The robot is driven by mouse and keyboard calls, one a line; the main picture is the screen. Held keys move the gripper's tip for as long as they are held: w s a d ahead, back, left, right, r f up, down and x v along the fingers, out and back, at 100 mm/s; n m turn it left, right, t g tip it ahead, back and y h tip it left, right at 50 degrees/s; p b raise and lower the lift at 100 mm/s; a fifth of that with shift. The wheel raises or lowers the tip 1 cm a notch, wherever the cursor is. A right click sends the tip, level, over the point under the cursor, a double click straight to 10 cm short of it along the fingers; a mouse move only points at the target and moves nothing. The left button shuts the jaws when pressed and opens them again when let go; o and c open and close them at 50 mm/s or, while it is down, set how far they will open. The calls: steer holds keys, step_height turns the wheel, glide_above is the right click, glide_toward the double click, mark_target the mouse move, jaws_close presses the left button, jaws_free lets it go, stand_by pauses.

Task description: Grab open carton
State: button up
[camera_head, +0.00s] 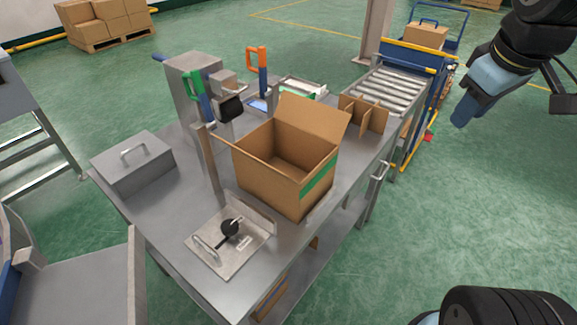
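The open carton (282,185) is a brown cardboard box standing upright on the grey metal table (170,222). One flap stands up at its far right side and another sticks out at its left. A green stripe runs on its right face. Its inside looks empty. My arm shows at the upper right, well to the right of the carton and apart from it. My gripper's fingertips cannot be made out, so its opening is not clear.
A cardboard divider (364,114) stands behind the carton. A metal plate with a black knob (229,228) lies in front, and a lidded grey box (133,163) sits left. A roller conveyor (386,88) adjoins the table.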

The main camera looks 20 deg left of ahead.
steer(key=w+a+f+n+g, duration=0.1)
steer(key=w+a+f+n, duration=0.2)
steer(key=a+n, duration=0.35)
steer(key=w+a+f+n+g, duration=0.1)
steer(key=w+a+f+n, duration=0.1)
steer(key=a+n, duration=0.45)
steer(key=n+g, duration=0.2)
steer(key=n, duration=0.8)
glide_above(321, 163)
step_height(321, 163, down, 6)
steer(key=shift+f, duration=7)
steer(key=shift+c, duration=0.2)
jaws_close()
